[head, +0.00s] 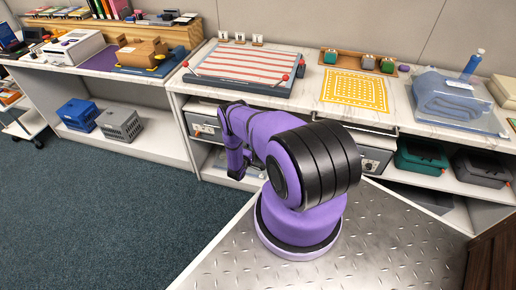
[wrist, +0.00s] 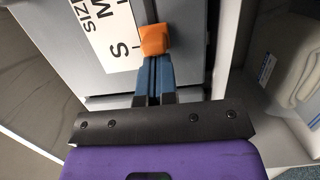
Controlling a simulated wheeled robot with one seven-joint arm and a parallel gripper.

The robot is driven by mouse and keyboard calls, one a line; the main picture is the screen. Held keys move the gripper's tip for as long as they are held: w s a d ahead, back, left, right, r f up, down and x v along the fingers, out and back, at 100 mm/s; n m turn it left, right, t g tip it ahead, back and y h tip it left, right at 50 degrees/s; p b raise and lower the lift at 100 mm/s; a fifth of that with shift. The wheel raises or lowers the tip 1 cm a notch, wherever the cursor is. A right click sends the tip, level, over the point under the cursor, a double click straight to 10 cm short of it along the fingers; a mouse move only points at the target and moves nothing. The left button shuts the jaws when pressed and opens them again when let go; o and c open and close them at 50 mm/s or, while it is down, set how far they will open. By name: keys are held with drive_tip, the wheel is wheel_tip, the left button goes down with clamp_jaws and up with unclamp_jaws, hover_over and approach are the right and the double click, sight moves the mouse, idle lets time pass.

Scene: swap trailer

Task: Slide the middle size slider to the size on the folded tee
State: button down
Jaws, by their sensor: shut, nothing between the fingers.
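In the wrist view an orange slider knob (wrist: 154,40) sits on a grey unit, at the edge of a white size label (wrist: 108,32). The label shows part of "SIZE", an M and an S; the knob is beside the S. My gripper (wrist: 155,60) is shut and empty, its blue fingers right at the knob; I cannot tell whether they touch. Pale folded cloth (wrist: 297,70), perhaps the tee, lies in the bay at right in the wrist view; its size is unreadable. In the head view my arm hides the middle of the under-counter shelf.
A grey unit (head: 204,126) stands left of my arm under the counter, and dark bins (head: 421,157) stand at right. On the counter are a red-striped board (head: 245,66), a yellow mat (head: 354,90) and blue folded cloth (head: 443,97). The carpet (head: 90,210) at left is clear.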

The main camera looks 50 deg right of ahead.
drive_tip(key=s+d, duration=0.2)
drive_tip(key=s, duration=0.4)
drive_tip(key=shift+d, duration=0.25)
idle(1.3)
drive_tip(key=shift+w, duration=0.1)
drive_tip(key=shift+w+a, duration=0.35)
drive_tip(key=shift+w, duration=0.2)
drive_tip(key=s+a, duration=0.3)
drive_tip(key=a, duration=0.6)
drive_tip(key=shift+s, duration=0.4)
drive_tip(key=shift+a, duration=0.2)
